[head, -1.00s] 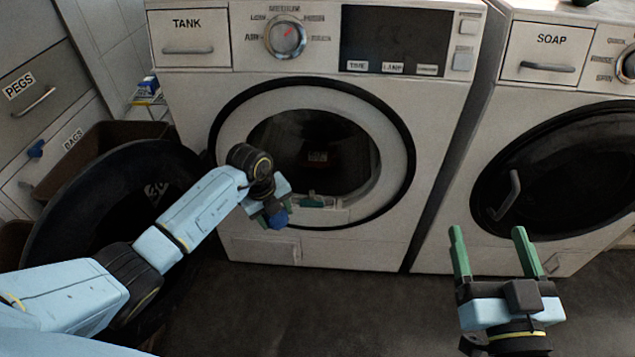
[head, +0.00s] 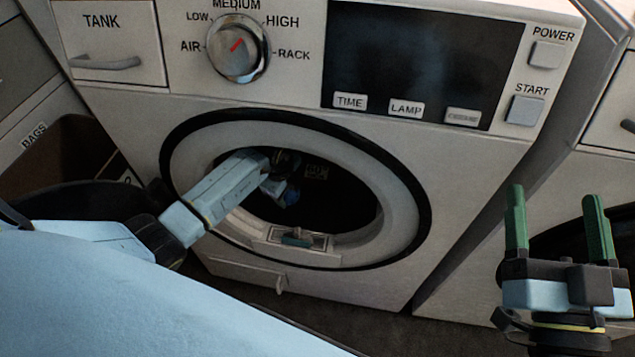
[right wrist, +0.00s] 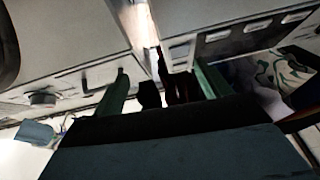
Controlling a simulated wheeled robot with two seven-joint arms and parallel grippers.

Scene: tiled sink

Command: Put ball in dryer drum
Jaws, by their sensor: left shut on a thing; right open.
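The dryer (head: 460,170) stands in front of me with its round drum opening (head: 340,200) uncovered. My left arm reaches through the opening, and my left gripper (head: 282,190) is inside the dark drum. It is shut on a small blue ball (head: 291,197), which is partly hidden by the gripper and shadow. The ball is held above the lower rim of the opening. My right gripper (head: 558,215) is open and empty, in front of the dryer's right side. Its green fingers also show in the right wrist view (right wrist: 165,90).
The dryer's open dark door (head: 80,200) is at the left, partly behind my arm. A brown bin (head: 70,160) stands behind it. A second machine (head: 600,165) is at the right.

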